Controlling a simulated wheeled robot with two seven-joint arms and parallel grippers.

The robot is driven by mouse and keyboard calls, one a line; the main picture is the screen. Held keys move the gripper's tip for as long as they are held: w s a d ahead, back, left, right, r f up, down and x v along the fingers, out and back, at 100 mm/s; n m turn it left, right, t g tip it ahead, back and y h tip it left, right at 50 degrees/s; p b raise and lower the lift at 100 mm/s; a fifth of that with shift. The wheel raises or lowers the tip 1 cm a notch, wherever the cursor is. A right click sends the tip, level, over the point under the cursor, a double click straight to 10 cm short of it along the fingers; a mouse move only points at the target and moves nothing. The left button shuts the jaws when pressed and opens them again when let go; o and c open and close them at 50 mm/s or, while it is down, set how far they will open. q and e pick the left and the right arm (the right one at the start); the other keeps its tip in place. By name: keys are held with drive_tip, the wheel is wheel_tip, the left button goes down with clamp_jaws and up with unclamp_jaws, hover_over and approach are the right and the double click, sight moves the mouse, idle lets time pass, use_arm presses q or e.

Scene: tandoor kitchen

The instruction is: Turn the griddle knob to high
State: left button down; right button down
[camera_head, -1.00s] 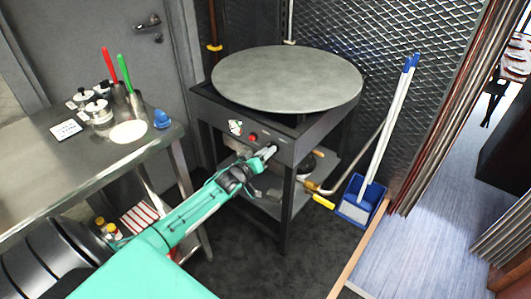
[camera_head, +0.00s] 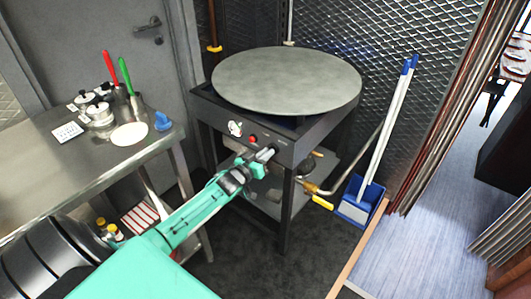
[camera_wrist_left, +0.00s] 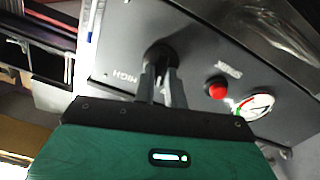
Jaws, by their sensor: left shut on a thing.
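The round grey griddle (camera_head: 288,78) sits on a dark metal stand in the head view. My left gripper (camera_head: 268,154) reaches the front panel below it and is shut on the griddle knob. In the left wrist view the two fingers (camera_wrist_left: 161,82) clasp the black knob (camera_wrist_left: 160,52) from both sides. The word HIGH (camera_wrist_left: 126,78) is printed beside it on the panel, upside down in this view. The knob's pointer is hidden, so its setting cannot be read. My right gripper is in neither view.
The panel also has a red button (camera_wrist_left: 216,89) and a round gauge (camera_wrist_left: 257,103). A steel table (camera_head: 60,170) with utensils and pots stands left. A blue dustpan (camera_head: 361,202) with long handles stands right of the stand. Dark floor is clear in front.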

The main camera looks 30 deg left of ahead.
use_arm(q)
drive_tip(key=m+p, duration=0.1)
drive_tip(key=m, duration=0.9)
drive_tip(key=shift+d, duration=0.15)
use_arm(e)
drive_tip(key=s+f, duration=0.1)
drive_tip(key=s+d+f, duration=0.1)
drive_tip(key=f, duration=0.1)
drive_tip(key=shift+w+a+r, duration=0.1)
use_arm(q)
drive_tip(key=c, duration=1.5)
unclamp_jaws()
drive_tip(key=shift+o, duration=0.3)
